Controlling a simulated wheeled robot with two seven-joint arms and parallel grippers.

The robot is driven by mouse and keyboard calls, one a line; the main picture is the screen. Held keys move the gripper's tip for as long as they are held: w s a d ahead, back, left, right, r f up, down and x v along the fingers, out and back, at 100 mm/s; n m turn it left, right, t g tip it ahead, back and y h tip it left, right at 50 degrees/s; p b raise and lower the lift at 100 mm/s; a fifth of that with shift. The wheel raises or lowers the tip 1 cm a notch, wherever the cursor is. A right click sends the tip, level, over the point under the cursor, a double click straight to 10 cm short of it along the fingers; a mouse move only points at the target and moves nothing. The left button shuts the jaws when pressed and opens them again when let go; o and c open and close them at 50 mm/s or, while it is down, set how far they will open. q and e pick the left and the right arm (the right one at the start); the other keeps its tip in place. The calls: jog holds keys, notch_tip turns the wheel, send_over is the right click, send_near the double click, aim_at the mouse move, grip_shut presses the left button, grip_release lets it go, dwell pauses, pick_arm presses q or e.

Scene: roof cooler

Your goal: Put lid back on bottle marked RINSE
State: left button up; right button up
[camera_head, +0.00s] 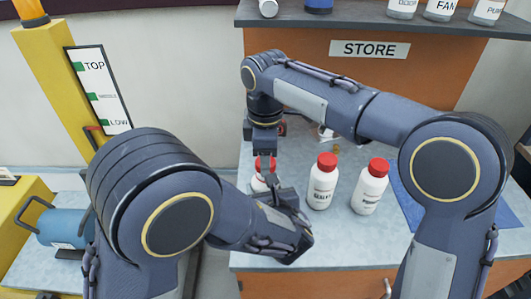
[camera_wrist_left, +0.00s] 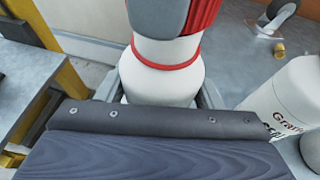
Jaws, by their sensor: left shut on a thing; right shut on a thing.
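A white bottle (camera_head: 258,184) stands at the left of the bench's bottle group, its label hidden. My left gripper (camera_head: 268,194) is shut around its body. In the left wrist view, the bottle (camera_wrist_left: 163,80) has a red ring around its shoulder. A ribbed red lid (camera_head: 265,163) is above it, and also shows in the left wrist view (camera_wrist_left: 203,14). My right gripper (camera_head: 265,155) comes from above and is shut on the lid; its grey finger covers part of it. White neck shows between lid and ring; I cannot tell whether the lid is seated.
Two other white bottles with red lids stand to the right, a middle one (camera_head: 322,190) and a right one (camera_head: 368,190). A small brass piece (camera_head: 335,148) lies behind them. A blue mat (camera_head: 408,197) is at the right. The STORE shelf (camera_head: 300,20) is behind.

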jog(key=shift+f, duration=0.3)
jog(key=shift+f, duration=0.5)
dwell(0.4)
